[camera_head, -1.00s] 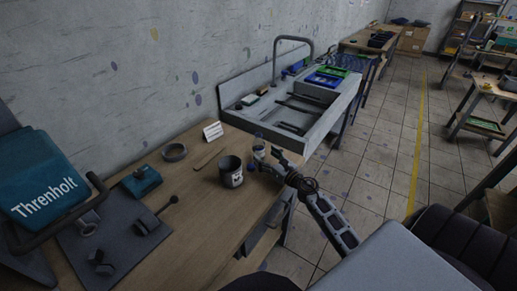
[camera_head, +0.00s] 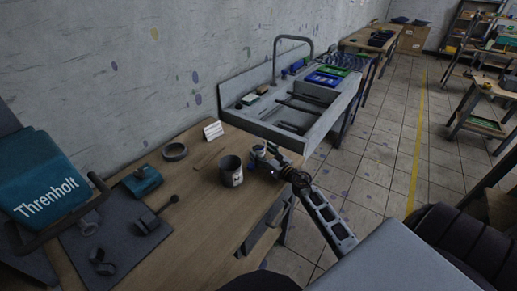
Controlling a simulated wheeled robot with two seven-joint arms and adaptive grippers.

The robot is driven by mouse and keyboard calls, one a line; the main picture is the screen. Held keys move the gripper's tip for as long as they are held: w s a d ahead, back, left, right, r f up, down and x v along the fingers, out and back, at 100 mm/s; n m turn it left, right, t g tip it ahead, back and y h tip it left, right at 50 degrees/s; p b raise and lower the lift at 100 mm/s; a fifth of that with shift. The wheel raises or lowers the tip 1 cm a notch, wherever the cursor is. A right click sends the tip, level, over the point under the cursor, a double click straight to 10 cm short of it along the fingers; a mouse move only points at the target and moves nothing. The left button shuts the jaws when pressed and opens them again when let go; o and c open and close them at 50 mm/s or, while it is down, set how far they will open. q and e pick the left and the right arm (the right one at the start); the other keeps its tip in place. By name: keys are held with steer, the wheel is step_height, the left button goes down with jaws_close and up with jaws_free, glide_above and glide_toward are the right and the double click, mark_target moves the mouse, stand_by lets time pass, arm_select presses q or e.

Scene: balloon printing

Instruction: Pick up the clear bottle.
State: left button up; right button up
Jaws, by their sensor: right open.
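The clear bottle (camera_head: 258,151) is small and stands upright near the right edge of the wooden table, just behind and right of a dark mug. My right gripper (camera_head: 263,160) is open at the bottle, with its fingers next to the bottle's lower part. The fingers hide some of the bottle, and I cannot tell if they touch it. My left gripper is not in view.
The dark mug (camera_head: 231,171) with a white label stands close left of my right gripper. A small white card (camera_head: 212,131), a grey ring (camera_head: 174,152) and a teal block (camera_head: 142,181) are on the table. A sink unit (camera_head: 318,128) adjoins behind.

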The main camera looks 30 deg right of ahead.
mark_target(262, 150)
steer(key=shift+w, duration=1)
steer(key=shift+w+a, duration=0.1)
steer(key=shift+w, duration=0.6)
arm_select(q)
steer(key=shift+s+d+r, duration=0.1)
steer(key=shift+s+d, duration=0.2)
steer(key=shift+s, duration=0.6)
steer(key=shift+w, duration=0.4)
arm_select(e)
steer(key=shift+f, duration=0.1)
steer(key=shift+c, duration=0.7)
steer(key=c, duration=1.1)
arm_select(q)
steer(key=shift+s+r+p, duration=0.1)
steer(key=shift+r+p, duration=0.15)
steer(key=shift+p, duration=0.1)
arm_select(e)
steer(key=shift+r, duration=0.35)
